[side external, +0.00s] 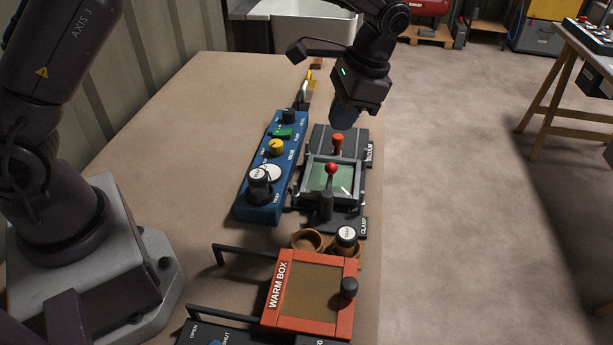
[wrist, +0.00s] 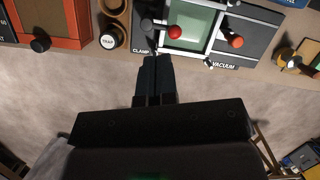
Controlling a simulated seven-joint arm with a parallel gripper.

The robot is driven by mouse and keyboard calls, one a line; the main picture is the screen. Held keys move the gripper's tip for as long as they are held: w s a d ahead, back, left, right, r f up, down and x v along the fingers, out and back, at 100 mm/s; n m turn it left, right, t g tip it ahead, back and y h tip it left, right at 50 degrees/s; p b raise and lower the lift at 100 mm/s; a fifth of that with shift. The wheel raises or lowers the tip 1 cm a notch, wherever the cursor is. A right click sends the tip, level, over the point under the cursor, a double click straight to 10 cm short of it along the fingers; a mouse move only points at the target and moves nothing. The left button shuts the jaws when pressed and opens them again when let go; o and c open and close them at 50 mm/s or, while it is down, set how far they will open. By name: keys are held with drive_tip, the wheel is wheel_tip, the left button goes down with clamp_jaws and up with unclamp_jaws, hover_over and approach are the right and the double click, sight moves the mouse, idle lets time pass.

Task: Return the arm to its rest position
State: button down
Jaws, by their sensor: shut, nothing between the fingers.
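My gripper (side external: 345,117) hangs over the far right part of the bench, near the vacuum unit. In the wrist view its two fingers (wrist: 155,62) are together with nothing between them, and their tips appear beside the clamp unit's edge. I cannot tell the exact height above the bench. The clamp and vacuum fixture (side external: 330,176) holds a greenish panel and has a red-knobbed lever (side external: 331,168) and an orange-knobbed lever (side external: 338,138).
A blue control box (side external: 257,203) with knobs stands left of the fixture. The orange warm box (side external: 346,318) is at the near end, with round brown holders (side external: 306,240) behind it. The bench top (side external: 190,120) is clear at left. A wooden trestle table (side external: 560,75) stands at right.

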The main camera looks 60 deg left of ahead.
drive_tip(key=s+a+r+n+t, duration=0.1)
drive_tip(key=s+a+r+t, duration=0.1)
drive_tip(key=s+r, duration=0.2)
drive_tip(key=s+a+r+n+t+h, duration=0.1)
drive_tip(key=s+r, duration=0.4)
drive_tip(key=s, duration=0.6)
drive_tip(key=s+a+r+n+t+h, duration=0.1)
drive_tip(key=s+a+r+n+t, duration=0.2)
drive_tip(key=s+r+t, duration=0.2)
drive_tip(key=s, duration=0.3)
drive_tip(key=shift+a+r, duration=0.15)
drive_tip(key=shift+a, duration=0.25)
